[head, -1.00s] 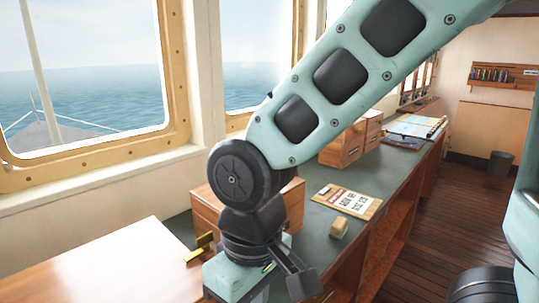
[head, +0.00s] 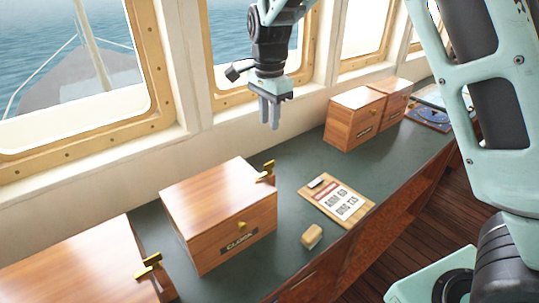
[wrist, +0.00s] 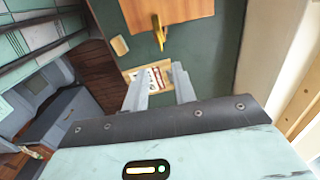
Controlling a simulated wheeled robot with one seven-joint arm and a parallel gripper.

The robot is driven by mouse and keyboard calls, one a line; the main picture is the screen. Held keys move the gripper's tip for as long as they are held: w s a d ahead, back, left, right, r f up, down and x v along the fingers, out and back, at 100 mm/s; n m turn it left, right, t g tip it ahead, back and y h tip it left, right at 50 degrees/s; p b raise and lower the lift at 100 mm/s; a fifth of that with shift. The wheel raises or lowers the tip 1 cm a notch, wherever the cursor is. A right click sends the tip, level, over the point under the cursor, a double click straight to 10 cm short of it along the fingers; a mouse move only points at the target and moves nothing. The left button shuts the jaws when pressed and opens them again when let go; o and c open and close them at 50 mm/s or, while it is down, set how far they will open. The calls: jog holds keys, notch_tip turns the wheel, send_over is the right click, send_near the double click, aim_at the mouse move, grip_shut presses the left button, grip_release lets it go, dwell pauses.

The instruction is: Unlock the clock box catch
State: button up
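The clock box (head: 205,195) is a wooden box with a dark label on its front and a small brass knob (head: 241,226). A brass catch (head: 265,172) stands on its top right edge. In the wrist view, a wooden box (wrist: 170,10) with a brass catch (wrist: 158,32) shows at the top, apparently the clock box. My gripper (head: 270,123) hangs above and beyond the box in the head view, fingers pointing down, apart from the catch. In the wrist view its fingers (wrist: 161,70) are spread with nothing held between them.
Another wooden box (head: 80,260) with a brass catch (head: 148,267) stands at the near left. A clipboard (head: 335,200) and a small tan block (head: 312,236) lie on the green counter (head: 290,260). More boxes (head: 355,118) stand farther along, beside the window wall.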

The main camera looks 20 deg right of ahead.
aim_at(265, 170)
notch_tip(265, 170, down, 14)
jog(key=p, duration=0.3)
jog(key=shift+r+p, duration=0.25)
jog(key=shift+p, duration=0.1)
grip_shut()
